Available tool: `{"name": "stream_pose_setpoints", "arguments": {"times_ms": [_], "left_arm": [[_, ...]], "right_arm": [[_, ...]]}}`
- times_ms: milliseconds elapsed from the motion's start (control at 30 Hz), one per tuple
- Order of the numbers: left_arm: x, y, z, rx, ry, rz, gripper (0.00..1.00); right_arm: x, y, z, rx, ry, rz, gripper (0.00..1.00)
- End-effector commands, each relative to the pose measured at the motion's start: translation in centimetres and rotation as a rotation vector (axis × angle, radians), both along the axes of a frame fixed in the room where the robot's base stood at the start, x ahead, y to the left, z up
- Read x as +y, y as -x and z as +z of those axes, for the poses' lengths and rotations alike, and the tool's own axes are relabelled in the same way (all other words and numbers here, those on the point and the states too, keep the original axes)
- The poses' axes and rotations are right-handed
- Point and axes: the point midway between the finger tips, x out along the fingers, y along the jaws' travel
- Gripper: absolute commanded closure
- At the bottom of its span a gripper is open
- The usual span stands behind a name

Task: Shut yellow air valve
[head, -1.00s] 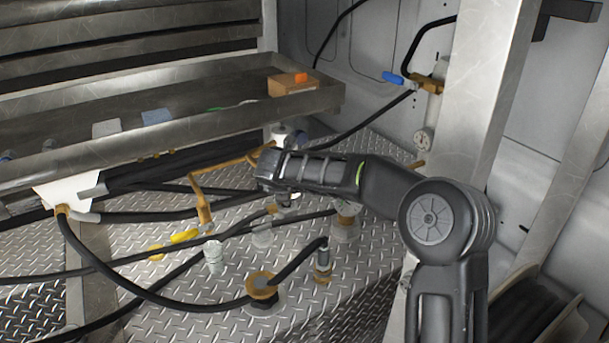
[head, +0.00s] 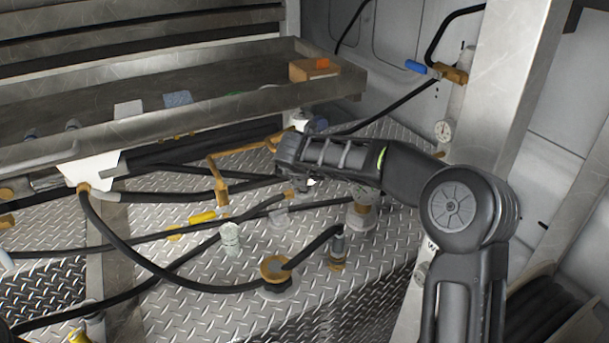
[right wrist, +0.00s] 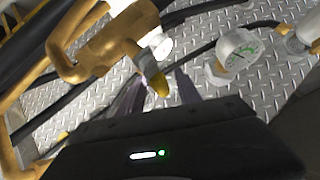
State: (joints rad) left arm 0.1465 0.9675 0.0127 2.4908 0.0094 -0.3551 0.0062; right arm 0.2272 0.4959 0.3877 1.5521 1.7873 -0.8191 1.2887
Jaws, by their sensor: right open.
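A yellow valve handle (head: 203,217) lies low beside an upright brass pipe (head: 221,182) in the head view, left of my right arm. In the right wrist view a yellow handle tip (right wrist: 160,84) sticks out from a brass valve body (right wrist: 118,45). I cannot tell whether both are the same handle. My right gripper (right wrist: 158,97) is open, its two dark fingers on either side of the yellow tip, with no clear grip on it. In the head view its fingertips are mostly hidden under the wrist. My left gripper is not in view.
Black hoses (head: 150,278) cross the diamond-plate surface (head: 190,310). A metal tray (head: 200,115) overhangs at the back. A dial gauge (right wrist: 238,53) stands right of the fingers. A blue-handled valve (head: 416,67) and a metal post (head: 492,90) are on the right.

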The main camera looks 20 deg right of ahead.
Motion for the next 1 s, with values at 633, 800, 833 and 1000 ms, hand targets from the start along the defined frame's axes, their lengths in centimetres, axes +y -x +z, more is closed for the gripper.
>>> {"name": "stream_pose_setpoints", "arguments": {"times_ms": [633, 800, 833, 1000], "left_arm": [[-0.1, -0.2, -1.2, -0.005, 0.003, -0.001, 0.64], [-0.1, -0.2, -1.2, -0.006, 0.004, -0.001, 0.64], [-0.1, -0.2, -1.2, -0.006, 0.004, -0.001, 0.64], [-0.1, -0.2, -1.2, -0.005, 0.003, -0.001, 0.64]], "right_arm": [[2.3, 4.3, 5.0, -0.003, 0.000, 0.000, 0.59], [2.6, 4.9, 5.6, 0.000, 0.000, 0.000, 0.59], [2.6, 4.9, 5.6, 0.000, 0.000, 0.000, 0.59], [2.6, 4.8, 5.6, 0.000, 0.000, 0.000, 0.59]]}}
